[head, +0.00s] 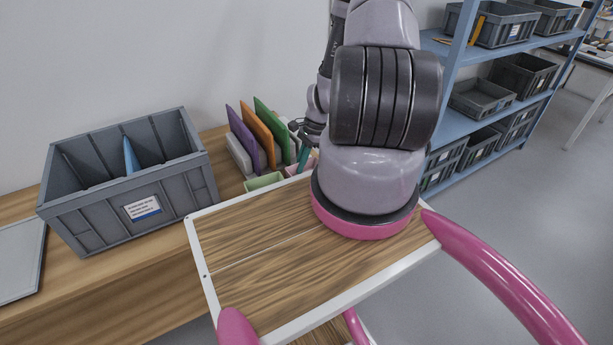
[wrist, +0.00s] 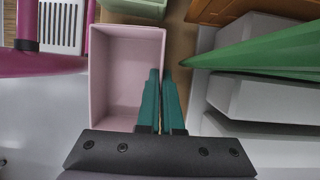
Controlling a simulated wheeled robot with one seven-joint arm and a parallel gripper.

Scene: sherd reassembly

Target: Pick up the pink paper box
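The pink paper box (wrist: 110,80) is an open, empty, pale pink box, seen from above in the wrist view. In the head view only a small part of it (head: 312,162) shows beside my arm. My gripper (wrist: 161,78) has teal fingers pointing down at the box's right wall. One finger is inside the box and the other is outside. The gap between the fingers is very narrow, with the thin wall between them, so they look shut on it. The fingers also show small in the head view (head: 303,158).
A pale green box (head: 264,181) is next to the pink box. Purple, orange and green panels (head: 272,120) stand in grey holders close by. A grey crate (head: 85,205) holds a blue piece (head: 130,156). Blue shelving (head: 455,70) with grey bins stands at the right.

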